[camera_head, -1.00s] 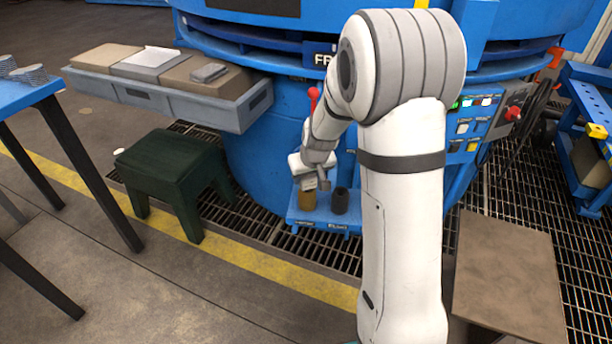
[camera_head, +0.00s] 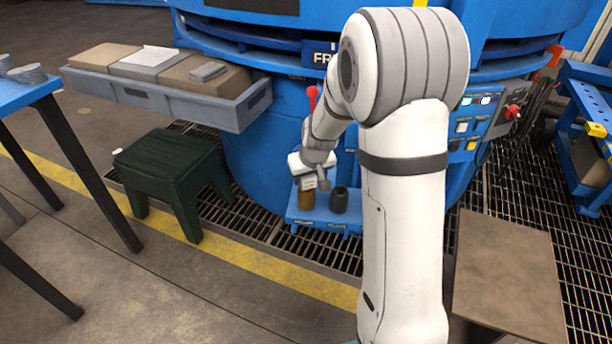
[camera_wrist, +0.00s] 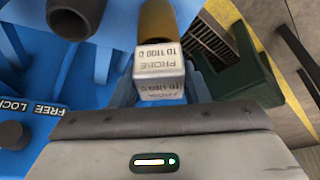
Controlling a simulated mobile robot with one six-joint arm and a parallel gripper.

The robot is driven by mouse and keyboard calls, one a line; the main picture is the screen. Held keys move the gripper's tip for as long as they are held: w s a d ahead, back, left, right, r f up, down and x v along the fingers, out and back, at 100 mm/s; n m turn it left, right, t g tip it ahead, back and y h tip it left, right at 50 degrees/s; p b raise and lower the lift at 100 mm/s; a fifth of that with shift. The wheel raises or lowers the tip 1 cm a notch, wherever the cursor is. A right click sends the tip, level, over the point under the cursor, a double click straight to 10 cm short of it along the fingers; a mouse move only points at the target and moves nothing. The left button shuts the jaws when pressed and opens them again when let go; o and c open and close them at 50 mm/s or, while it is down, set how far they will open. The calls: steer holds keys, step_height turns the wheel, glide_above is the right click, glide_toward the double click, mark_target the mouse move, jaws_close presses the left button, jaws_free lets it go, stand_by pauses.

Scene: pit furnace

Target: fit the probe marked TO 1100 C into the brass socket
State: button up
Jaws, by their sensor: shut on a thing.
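The probe's pale block (camera_wrist: 160,72), marked PROBE TO 1100 C, is in the middle of the wrist view, in front of my gripper body. The brass socket (camera_wrist: 157,18) shows just beyond the block, which overlaps it. In the head view my gripper (camera_head: 310,182) is over the brass socket (camera_head: 306,204) on a blue shelf. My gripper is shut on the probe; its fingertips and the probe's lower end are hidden. I cannot tell whether the probe tip is inside the socket.
A dark socket (camera_head: 340,200) stands right of the brass one on the blue shelf (camera_head: 322,221). A dark green stool (camera_head: 170,158) is to the left. A grey tray (camera_head: 225,112) juts out above it. A knob by a FREE LOCK label (camera_wrist: 30,107) shows in the wrist view.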

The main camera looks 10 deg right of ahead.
steer(key=shift+f+b, duration=0.55)
steer(key=shift+f, duration=0.1)
steer(key=o, duration=0.8)
steer(key=shift+r, duration=0.1)
steer(key=p+v, duration=0.6)
steer(key=v, duration=0.5)
stand_by(0.5)
steer(key=s+r+p, duration=0.8)
steer(key=r+p, duration=0.1)
steer(key=r, duration=0.3)
steer(key=s+r+m+g+p, duration=0.1)
steer(key=s+r+p, duration=0.7)
steer(key=r, duration=0.4)
steer(key=s+r+p, duration=0.8)
steer(key=r+p, duration=0.3)
steer(key=r, duration=0.2)
steer(key=shift+a+m+g+h, duration=0.3)
steer(key=shift+a+g, duration=0.1)
